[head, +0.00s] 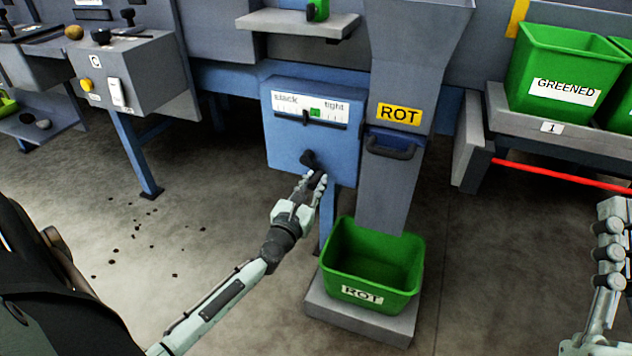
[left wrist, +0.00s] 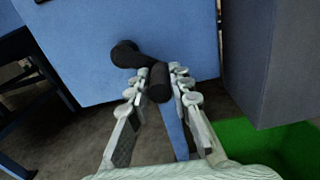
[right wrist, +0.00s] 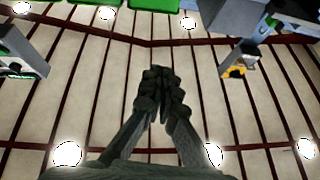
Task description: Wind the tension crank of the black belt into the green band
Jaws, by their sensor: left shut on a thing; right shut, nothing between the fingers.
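The blue tension box (head: 285,145) carries a white slack-to-tight gauge (head: 285,108) with a small green band (head: 315,112). Its dark pointer (head: 306,117) stands at or just left of the band's left edge. The black crank (head: 308,159) is below the gauge, its arm reaching down to the right. My left gripper (head: 316,181) is shut on the crank handle; in the left wrist view the black handle (left wrist: 159,82) sits between the fingers, with the hub (left wrist: 125,53) up and left. My right gripper (right wrist: 158,80) is shut and empty, away at the right edge of the head view.
The grey ROT chute (head: 395,185) with a dark handle stands close right of the box. A green ROT bin (head: 407,262) sits below it. A grey control box (head: 140,75) is on the left. Open floor lies to the left, with small dark crumbs.

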